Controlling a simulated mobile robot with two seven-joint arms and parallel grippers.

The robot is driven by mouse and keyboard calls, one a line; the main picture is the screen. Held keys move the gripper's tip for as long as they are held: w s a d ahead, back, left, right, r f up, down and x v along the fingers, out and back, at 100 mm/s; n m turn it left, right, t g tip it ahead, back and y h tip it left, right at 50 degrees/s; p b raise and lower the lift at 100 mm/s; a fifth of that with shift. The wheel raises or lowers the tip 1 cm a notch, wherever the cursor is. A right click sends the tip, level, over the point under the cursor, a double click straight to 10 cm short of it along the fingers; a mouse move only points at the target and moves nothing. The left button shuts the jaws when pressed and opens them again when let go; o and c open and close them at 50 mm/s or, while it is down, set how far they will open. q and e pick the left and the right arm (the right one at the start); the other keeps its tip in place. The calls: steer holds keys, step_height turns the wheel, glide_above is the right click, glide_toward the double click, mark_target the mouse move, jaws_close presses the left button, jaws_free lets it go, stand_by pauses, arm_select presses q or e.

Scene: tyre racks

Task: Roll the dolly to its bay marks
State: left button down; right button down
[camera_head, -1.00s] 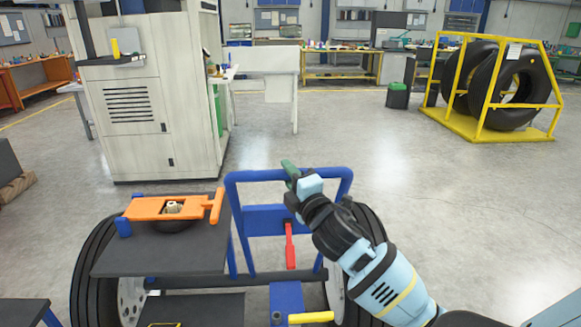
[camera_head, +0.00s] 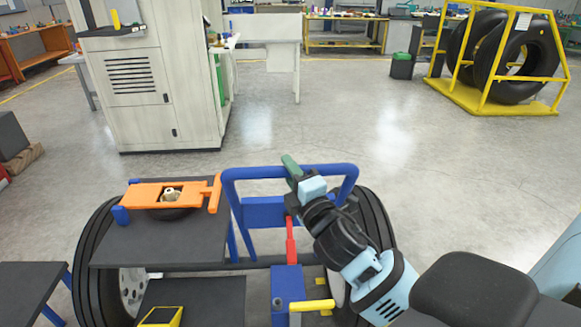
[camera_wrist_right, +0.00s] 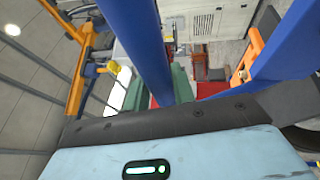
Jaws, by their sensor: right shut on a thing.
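The dolly has a blue push frame (camera_head: 240,200) with a red lever (camera_head: 291,240) at its middle. Dark wheels (camera_head: 95,245) show at its left and right sides. In the right wrist view the blue bar (camera_wrist_right: 142,45) passes close in front of the green fingers (camera_wrist_right: 182,85). My left gripper is not in view. I cannot make out which floor lines are the bay marks.
An orange tool (camera_head: 150,194) lies on a dark shelf (camera_head: 150,245) at the left of the dolly. A grey cabinet (camera_head: 140,90) stands beyond. A yellow tyre rack (camera_head: 470,100) and a dark bin (camera_head: 402,68) are at the back right. Floor ahead and right is open.

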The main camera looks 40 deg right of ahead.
steer(key=c, duration=1.2)
jaws_free()
steer(key=shift+o, duration=0.2)
steer(key=shift+s, duration=0.1)
steer(key=b+v, duration=0.1)
steer(key=v, duration=0.6)
steer(key=shift+s, duration=0.35)
steer(key=shift+f, duration=0.15)
